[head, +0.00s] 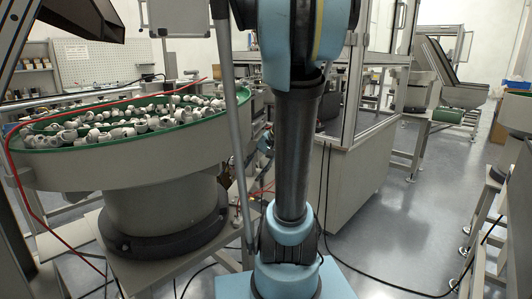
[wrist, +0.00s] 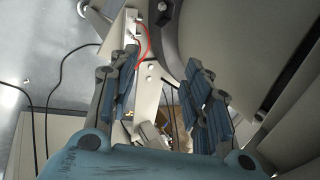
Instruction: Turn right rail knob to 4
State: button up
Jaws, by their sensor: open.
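My gripper (wrist: 160,66) shows in the wrist view with its two blue-padded fingers spread apart and nothing held between them. A pale metal plate with bolt heads (wrist: 149,92) lies beyond the gap between the fingers. I cannot pick out the right rail knob or any number marks in either view. In the head view my arm stands in the middle and hides part of the scene, and my gripper does not show there.
A bowl feeder with a green rim (head: 185,121) full of white caps stands at the left. A red cable (wrist: 147,40) runs near my left finger. A glass-walled cabinet (head: 350,170) stands behind my arm. The floor (head: 400,225) at the right is mostly clear.

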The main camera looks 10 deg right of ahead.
jog(key=w+d+m+t+y, duration=0.25)
jog(key=w+d, duration=0.25)
jog(key=w, duration=0.3)
jog(key=w+d+m+t+y, duration=0.1)
jog(key=w+d+m, duration=0.2)
jog(key=w+d, duration=0.35)
jog(key=w+d+f+m+t+y, duration=0.1)
jog(key=w+d+f+m+t, duration=0.1)
jog(key=w+d, duration=0.35)
jog(key=w+d+f+m+t+y, duration=0.1)
jog(key=w+d+m+t, duration=0.15)
jog(key=d, duration=0.55)
jog(key=x, duration=1.8)
jog(key=shift+w+d+n, duration=0.15)
jog(key=shift+d+n, duration=0.15)
jog(key=shift+f, duration=0.1)
grip_shut()
